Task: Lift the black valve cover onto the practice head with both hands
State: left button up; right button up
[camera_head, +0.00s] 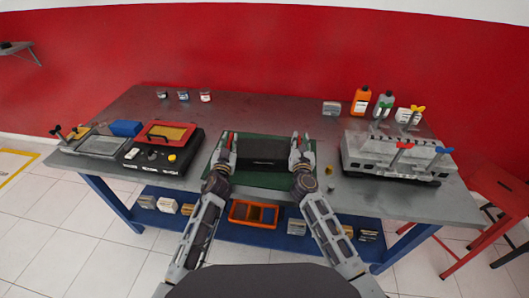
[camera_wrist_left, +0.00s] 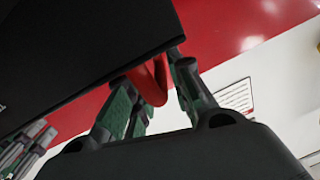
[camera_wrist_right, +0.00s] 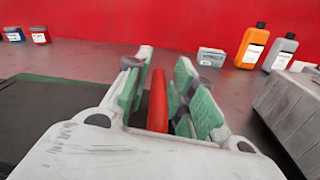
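The black valve cover (camera_head: 264,149) is a dark box at the middle of the table, over a green mat (camera_head: 262,181). I cannot tell whether it touches the mat. My left gripper (camera_head: 229,142) is at its left end, its fingers closed in around a red handle (camera_wrist_left: 152,80). My right gripper (camera_head: 301,142) is at the right end, its fingers closed in around another red handle (camera_wrist_right: 157,100). The cover also fills the upper left of the left wrist view (camera_wrist_left: 60,60). The grey practice head (camera_head: 385,152) stands at the right of the table.
Red, blue, green and yellow T-handles stand on or behind the practice head. An orange bottle (camera_head: 361,101), a grey bottle (camera_head: 384,104) and a small box (camera_head: 332,108) are behind it. A red stool (camera_head: 497,190) is at right.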

pick_arm(q)
grip_shut()
pick_arm(e)
grip_shut()
pick_arm(q)
jog(key=shift+r, duration=0.15)
pick_arm(e)
jog(key=shift+r, duration=0.15)
pick_arm(q)
jog(key=shift+r, duration=0.1)
pick_arm(e)
jog(key=shift+r, duration=0.1)
